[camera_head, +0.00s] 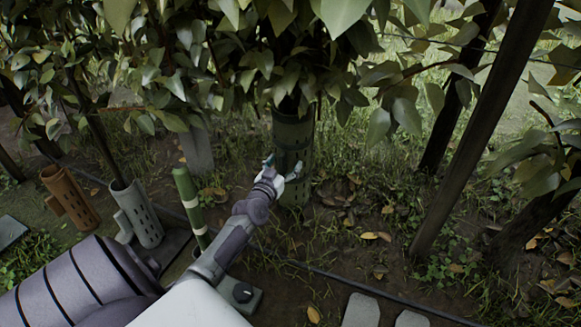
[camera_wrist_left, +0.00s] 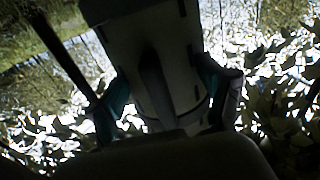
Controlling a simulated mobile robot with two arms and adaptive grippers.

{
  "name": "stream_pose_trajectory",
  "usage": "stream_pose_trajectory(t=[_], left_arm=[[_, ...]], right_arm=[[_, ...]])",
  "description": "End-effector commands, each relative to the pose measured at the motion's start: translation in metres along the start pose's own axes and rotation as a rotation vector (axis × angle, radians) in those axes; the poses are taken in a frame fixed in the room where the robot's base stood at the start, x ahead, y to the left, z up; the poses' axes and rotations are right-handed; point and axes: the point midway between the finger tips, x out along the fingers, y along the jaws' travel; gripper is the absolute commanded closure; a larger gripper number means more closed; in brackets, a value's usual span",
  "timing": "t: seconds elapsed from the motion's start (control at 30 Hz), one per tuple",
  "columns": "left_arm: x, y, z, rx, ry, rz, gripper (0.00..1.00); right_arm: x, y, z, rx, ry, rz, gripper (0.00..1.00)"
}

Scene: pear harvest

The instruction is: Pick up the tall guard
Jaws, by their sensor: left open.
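A tall dark green guard (camera_head: 293,132) stands upright under the foliage in the middle of the head view, its top partly hidden by leaves. My left gripper (camera_head: 282,171) is open at its lower part, with a finger towards each side. In the left wrist view the slotted guard (camera_wrist_left: 150,45) rises between the fingers of my left gripper (camera_wrist_left: 165,88). That view is dark, and I cannot tell whether the fingers touch it. My right gripper is not in view.
An orange-brown tube (camera_head: 72,200) and a grey slotted tube (camera_head: 140,215) stand at the left. A green banded post (camera_head: 188,200) stands beside my left arm. A thin hose (camera_head: 345,277) crosses the ground. Dark trunks and poles (camera_head: 475,140) stand at the right.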

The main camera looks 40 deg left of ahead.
Motion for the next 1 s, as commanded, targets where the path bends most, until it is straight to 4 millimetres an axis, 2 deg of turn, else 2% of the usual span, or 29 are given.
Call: stream_pose_trajectory(t=[0.13, 0.6, 1.0], left_arm=[[-0.0003, 0.0001, -0.0007, 0.0, 0.0, 0.0, 0.21], [-0.0002, 0.0002, -0.0009, 0.0, 0.001, 0.0, 0.99], [0.001, -0.0006, -0.0036, 0.0, 0.006, -0.001, 1.0]], right_arm=[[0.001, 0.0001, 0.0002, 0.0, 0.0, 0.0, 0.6], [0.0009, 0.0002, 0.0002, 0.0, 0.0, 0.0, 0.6], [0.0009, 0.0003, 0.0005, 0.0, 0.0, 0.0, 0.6]])
